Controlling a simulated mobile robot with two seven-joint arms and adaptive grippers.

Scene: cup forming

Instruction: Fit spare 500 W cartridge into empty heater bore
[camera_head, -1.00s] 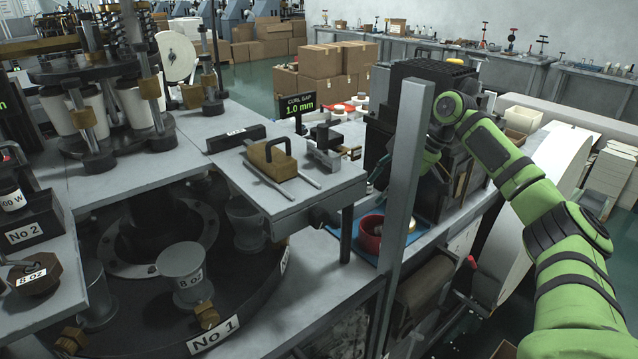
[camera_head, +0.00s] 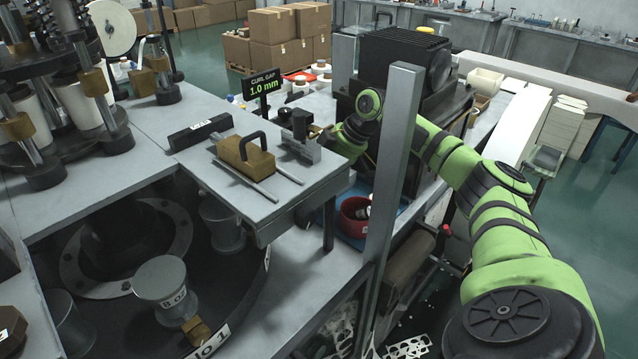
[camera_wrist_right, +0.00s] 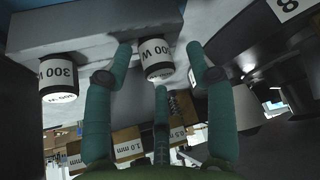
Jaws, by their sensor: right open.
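In the right wrist view, two dark cartridges with white labels stick out of a grey block (camera_wrist_right: 95,28). The left cartridge (camera_wrist_right: 60,77) appears to read 300 W; the right cartridge (camera_wrist_right: 155,58) has a partly readable W label. My right gripper (camera_wrist_right: 160,62) is open, its green fingers spread around the line of the right cartridge, with no clear grip on it. In the head view my right arm (camera_head: 440,150) reaches left to the small table, and its fingers are hard to make out. I cannot identify a 500 W cartridge or an empty bore. My left gripper is not in view.
A grey post (camera_head: 392,190) stands in front of my right arm. A black finned machine (camera_head: 405,50) is behind it. A brown block with a handle (camera_head: 245,155) lies on the small table. A red bowl (camera_head: 355,215) sits below, and the turntable machine fills the left.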

